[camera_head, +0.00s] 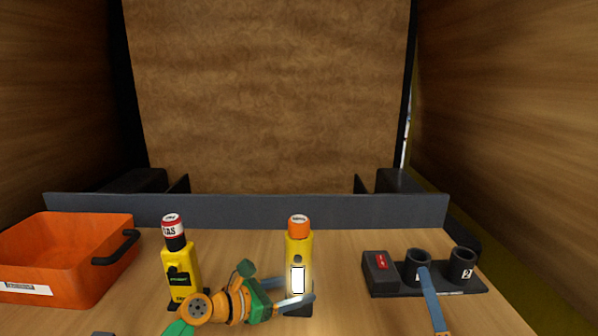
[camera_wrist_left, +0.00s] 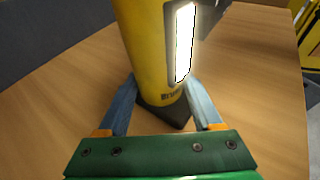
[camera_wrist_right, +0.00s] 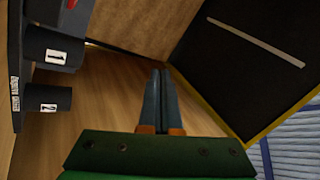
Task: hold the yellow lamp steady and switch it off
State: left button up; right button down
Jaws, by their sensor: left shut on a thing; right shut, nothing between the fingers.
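The yellow lamp (camera_head: 291,250) stands upright on a black base on the table, with an orange cap and a bright white panel that is lit. A small dark round spot shows above the panel. In the left wrist view the lamp (camera_wrist_left: 145,45) rises between the fingers, cap out of frame. My left gripper (camera_head: 299,290) is shut on the lamp low on its body, one finger on each side; it also shows in the left wrist view (camera_wrist_left: 161,88). My right gripper (camera_head: 425,270) is shut and empty, in front of the black holder; its fingers meet in the right wrist view (camera_wrist_right: 160,72).
A yellow gas detector (camera_head: 181,277) with a black and red top stands left of the lamp. An orange bin (camera_head: 65,255) is at far left. A black holder (camera_head: 385,288) with a red switch and numbered cups stands right. A grey ledge (camera_head: 240,209) closes the table's back.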

aim_at(298, 259)
jog(key=s+a+n+g+y, duration=0.2)
jog(key=a+n+g+y, duration=0.3)
jog(key=a, duration=0.5)
jog(key=s+a+n+g+y, duration=0.3)
jog(key=a+y, duration=0.4)
jog(key=a, duration=0.4)
jog(key=w, duration=0.8)
jog(key=shift+w+d+f, duration=0.3)
jog(key=shift+w+d, duration=0.05)
jog(key=shift+w, duration=0.05)
